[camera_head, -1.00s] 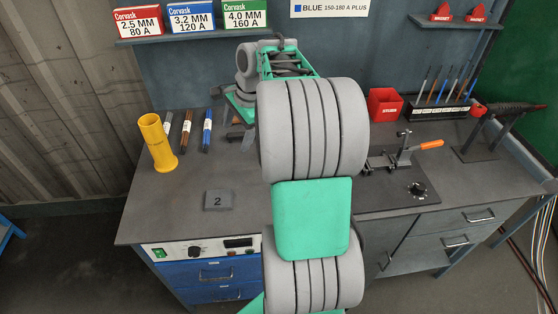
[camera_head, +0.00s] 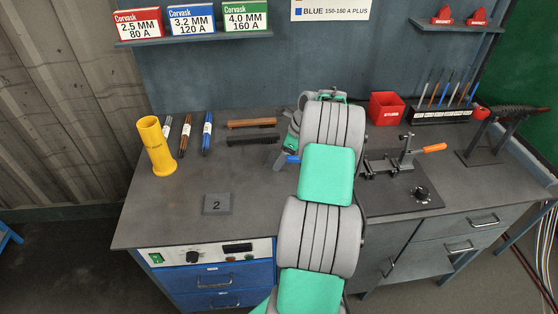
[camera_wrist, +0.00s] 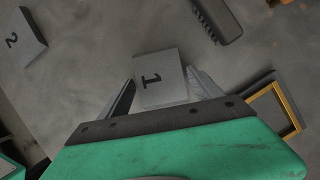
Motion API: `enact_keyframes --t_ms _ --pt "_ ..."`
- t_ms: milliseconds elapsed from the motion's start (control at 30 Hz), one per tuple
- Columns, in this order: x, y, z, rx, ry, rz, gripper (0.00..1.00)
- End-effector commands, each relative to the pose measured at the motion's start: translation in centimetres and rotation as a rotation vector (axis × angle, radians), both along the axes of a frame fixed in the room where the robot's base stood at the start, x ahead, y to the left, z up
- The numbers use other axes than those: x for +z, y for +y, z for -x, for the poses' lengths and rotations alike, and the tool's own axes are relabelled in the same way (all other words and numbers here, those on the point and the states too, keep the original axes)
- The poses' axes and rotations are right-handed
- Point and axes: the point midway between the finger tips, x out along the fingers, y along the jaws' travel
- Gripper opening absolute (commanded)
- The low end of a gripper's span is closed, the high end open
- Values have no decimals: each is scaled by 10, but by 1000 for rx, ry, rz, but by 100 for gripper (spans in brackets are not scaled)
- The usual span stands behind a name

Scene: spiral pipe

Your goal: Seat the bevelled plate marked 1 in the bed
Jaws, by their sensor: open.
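The bevelled plate marked 1 (camera_wrist: 160,78) is grey and shows between the two fingers of my gripper (camera_wrist: 162,80) in the wrist view. The gripper is open, with one finger on each side of the plate; whether either touches it I cannot tell. In the head view my arm hides plate 1 and most of the gripper. A grey plate marked 2 (camera_head: 217,204) lies flat on the bench, left of my arm; it also shows in the wrist view (camera_wrist: 22,38). A dark fixture with an orange-handled clamp (camera_head: 430,148), possibly the bed, stands right of my arm.
A yellow cylinder (camera_head: 156,146) and several marked rods (camera_head: 186,134) stand or lie at the left. A red box (camera_head: 387,108) and a rod rack (camera_head: 441,113) stand at the back right.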

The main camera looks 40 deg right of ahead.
Motion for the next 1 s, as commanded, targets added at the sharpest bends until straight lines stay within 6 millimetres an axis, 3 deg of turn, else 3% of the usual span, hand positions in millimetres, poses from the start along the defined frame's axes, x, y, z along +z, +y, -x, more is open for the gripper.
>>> enact_keyframes --t_ms 167,1000 --pt "1 0 0 1 -1 1 73" --pt "1 0 0 2 0 1 4"
